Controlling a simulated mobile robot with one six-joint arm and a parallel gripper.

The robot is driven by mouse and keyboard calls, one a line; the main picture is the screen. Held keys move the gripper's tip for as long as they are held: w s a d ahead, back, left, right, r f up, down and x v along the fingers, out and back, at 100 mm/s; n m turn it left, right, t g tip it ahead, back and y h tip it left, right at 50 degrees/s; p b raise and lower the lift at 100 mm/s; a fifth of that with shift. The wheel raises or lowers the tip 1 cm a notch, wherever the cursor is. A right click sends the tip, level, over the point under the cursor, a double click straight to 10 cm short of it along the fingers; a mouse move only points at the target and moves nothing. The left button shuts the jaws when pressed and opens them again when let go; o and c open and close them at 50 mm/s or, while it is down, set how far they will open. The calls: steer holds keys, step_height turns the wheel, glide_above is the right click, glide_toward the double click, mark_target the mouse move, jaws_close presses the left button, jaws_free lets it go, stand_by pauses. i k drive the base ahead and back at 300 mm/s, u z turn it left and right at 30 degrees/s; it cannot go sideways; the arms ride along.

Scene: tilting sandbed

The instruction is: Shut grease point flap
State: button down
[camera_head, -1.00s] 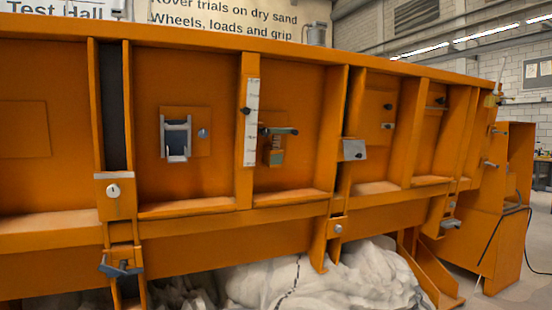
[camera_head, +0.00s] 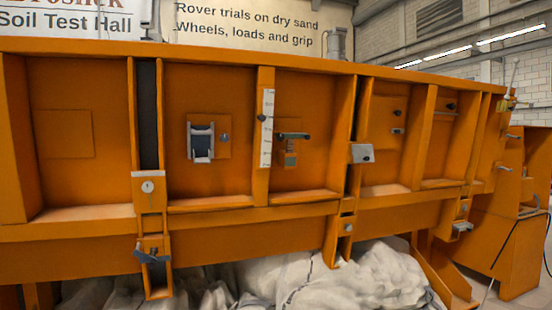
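The orange sandbed side wall (camera_head: 220,78) fills most of the view. A small grey metal plate (camera_head: 361,153) sticks out from an upright rib right of the middle; it looks like a flap, but I cannot tell for certain that it is the grease point flap. A small dark knob or fastener shows on it. My gripper is not in view.
A lever handle (camera_head: 292,136) and a white scale strip (camera_head: 267,128) sit on the wall. A dial box (camera_head: 148,187) and blue-grey clamp (camera_head: 152,254) project at left. Pale sacks (camera_head: 300,283) lie underneath. An orange cabinet (camera_head: 510,220) stands at right.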

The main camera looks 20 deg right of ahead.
mark_target(361, 154)
steer(key=z, duration=0.8)
steer(key=i, duration=1.05)
steer(key=z, duration=0.55)
steer(key=i, duration=0.35)
steer(key=z, duration=0.35)
steer(key=k, duration=0.8)
steer(key=z, duration=0.2)
steer(key=i, duration=0.85)
steer(key=u, duration=0.1)
